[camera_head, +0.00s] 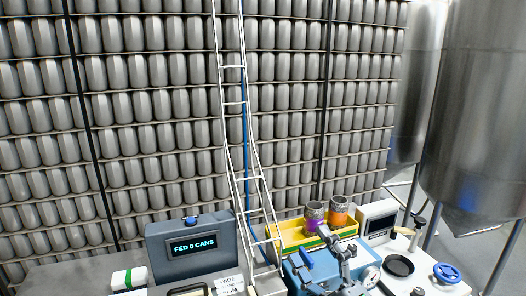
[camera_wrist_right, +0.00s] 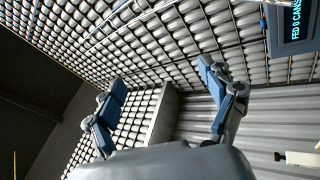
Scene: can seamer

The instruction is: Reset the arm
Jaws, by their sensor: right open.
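My right gripper (camera_head: 315,246) shows at the bottom of the head view, right of centre, in front of a blue machine body (camera_head: 293,272) and a yellow tray (camera_head: 264,235). In the right wrist view its two blue-padded fingers (camera_wrist_right: 163,80) stand wide apart with nothing between them. Behind them are rows of grey cans and a grey ribbed surface. My left gripper is not in view.
Two cans, one with a purple band (camera_head: 314,218) and one with an orange band (camera_head: 339,212), stand at the yellow tray. A display box (camera_head: 190,245) reads "FED 0 CANS". A wire chute (camera_head: 236,130) rises before the stacked cans (camera_head: 150,110). A steel tank (camera_head: 480,120) stands right.

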